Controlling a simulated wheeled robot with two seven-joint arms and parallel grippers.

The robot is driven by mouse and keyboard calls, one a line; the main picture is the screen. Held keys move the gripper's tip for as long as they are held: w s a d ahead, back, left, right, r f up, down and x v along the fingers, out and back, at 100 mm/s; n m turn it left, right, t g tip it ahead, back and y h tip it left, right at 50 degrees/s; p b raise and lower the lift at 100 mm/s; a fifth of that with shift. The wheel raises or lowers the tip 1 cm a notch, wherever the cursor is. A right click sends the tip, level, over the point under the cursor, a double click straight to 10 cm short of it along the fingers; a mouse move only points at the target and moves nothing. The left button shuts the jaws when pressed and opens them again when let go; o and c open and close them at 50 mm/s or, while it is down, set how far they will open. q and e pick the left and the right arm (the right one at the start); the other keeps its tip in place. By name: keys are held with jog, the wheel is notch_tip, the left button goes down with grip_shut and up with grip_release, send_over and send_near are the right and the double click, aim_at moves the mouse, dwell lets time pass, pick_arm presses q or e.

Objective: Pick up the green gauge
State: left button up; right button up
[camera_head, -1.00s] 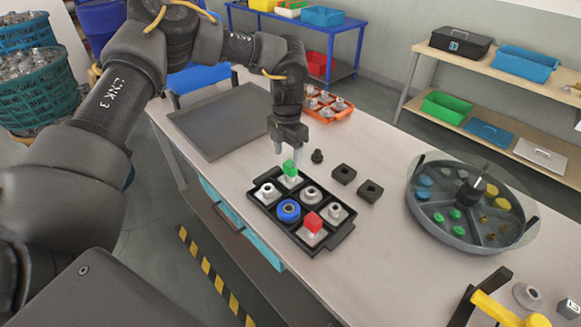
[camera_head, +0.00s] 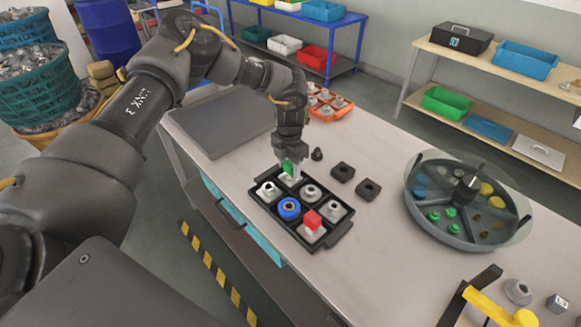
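The green gauge (camera_head: 288,167) sits on a light grey fitting in the far left compartment of the black tray (camera_head: 326,243). It is small and block-like, and partly hidden by the fingers. My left gripper (camera_head: 290,168) points down over that compartment. Its fingertips are low, around the green gauge. I cannot tell whether they touch it. My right gripper is not in view.
Two black square blocks (camera_head: 343,171) (camera_head: 368,189) lie to the right. A round divided dish (camera_head: 466,240) stands farther right. An orange tray (camera_head: 327,112) is behind.

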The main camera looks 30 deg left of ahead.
pick_arm(q)
jog(key=c, duration=0.8)
jog(key=shift+r, duration=0.1)
jog(key=shift+w+r+b, duration=0.1)
jog(key=shift+r+b, duration=0.1)
jog(key=shift+b, duration=0.15)
notch_tip(320, 180, up, 2)
jog(key=shift+b, duration=0.9)
jog(key=s+r+b, duration=0.1)
jog(key=s+r, duration=0.2)
jog(key=s, duration=0.1)
jog(key=s+r+b, duration=0.2)
jog(key=s+r, duration=0.2)
jog(key=s, duration=0.1)
jog(key=s+r+b, duration=0.1)
jog(key=s+r, duration=0.2)
jog(key=s, duration=0.2)
jog(key=shift+s+r+b, duration=0.1)
jog(key=shift+r+b, duration=0.15)
jog(key=shift+b, duration=0.15)
